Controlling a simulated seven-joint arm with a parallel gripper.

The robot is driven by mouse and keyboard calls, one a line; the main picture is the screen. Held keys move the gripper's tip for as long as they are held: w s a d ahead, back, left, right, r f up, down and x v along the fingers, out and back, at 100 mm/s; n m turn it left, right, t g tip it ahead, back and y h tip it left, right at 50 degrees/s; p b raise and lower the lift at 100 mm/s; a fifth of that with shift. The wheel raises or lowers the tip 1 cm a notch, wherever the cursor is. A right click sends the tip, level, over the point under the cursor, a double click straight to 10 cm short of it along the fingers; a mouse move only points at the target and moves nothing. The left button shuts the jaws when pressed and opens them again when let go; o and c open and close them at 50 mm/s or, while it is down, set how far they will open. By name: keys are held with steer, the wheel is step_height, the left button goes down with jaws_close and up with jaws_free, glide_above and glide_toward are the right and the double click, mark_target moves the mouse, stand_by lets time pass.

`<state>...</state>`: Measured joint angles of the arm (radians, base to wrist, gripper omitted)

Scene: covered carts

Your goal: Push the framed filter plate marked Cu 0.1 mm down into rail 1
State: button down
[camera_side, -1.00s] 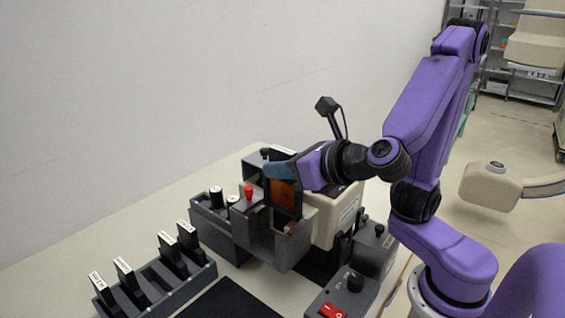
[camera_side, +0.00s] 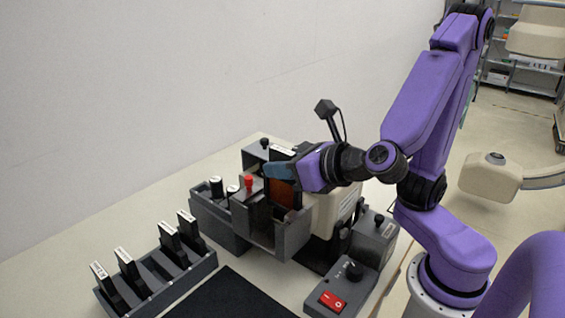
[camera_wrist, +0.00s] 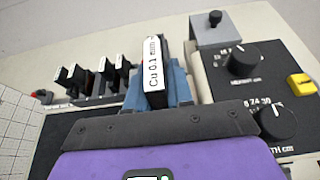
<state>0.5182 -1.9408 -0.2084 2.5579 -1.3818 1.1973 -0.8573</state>
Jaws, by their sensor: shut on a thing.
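The framed filter plate marked Cu 0.1 mm (camera_side: 284,194) shows a copper-coloured face in a dark frame in the side view. Its white label (camera_wrist: 153,74) reads "Cu 0.1 mm" in the wrist view. My gripper (camera_side: 279,171) has blue fingers and is shut on the top of this plate. The plate stands roughly upright in the grey holder (camera_side: 273,233), its lower part hidden behind the holder's wall. Rail 1 itself is hidden, so I cannot tell how deep the plate sits or whether it touches the bottom.
A rack (camera_side: 167,288) with several labelled plates stands at the front left, beside a black mat (camera_side: 232,296). A red knob (camera_side: 249,183) stands close left of the plate. A control box with a red switch (camera_side: 333,301) is at the front right.

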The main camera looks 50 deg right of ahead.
mark_target(295, 155)
steer(key=shift+f, duration=2.45)
steer(key=c, duration=0.9)
jaws_free()
steer(key=shift+v, duration=0.85)
steer(key=shift+s+a+r, duration=0.1)
steer(key=shift+s+r, duration=0.5)
steer(key=shift+r, duration=3.25)
steer(key=shift+f, duration=0.1)
